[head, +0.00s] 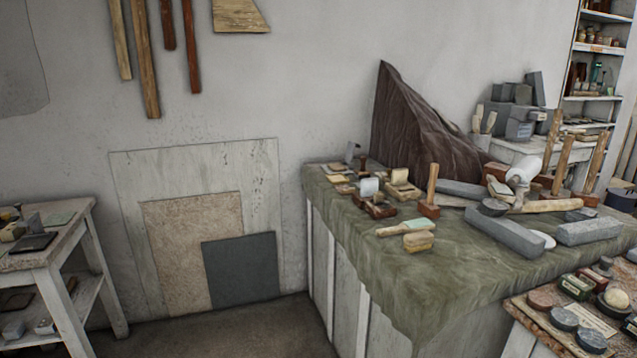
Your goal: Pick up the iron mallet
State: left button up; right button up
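Several mallet-like tools stand or lie on a bench covered with a green cloth (455,265), at the right. A small mallet (430,208) with a reddish-brown head stands handle up near the middle of the bench. Two tall wooden handles (559,152) rise further right, with their heads partly hidden. A pale wooden handle (550,205) lies flat near a dark grey round piece (494,207); I cannot tell whether they are joined. I cannot tell which of these is the iron mallet. Neither of my grippers is in view.
Grey stone blocks (505,232) and small brushes and blocks (418,241) crowd the bench top. A lower table (535,327) with round discs stands at front right. A small white table (85,250) stands at left. Open floor (240,335) lies between.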

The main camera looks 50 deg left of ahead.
aim_at(426, 207)
jog(key=u, duration=1.35)
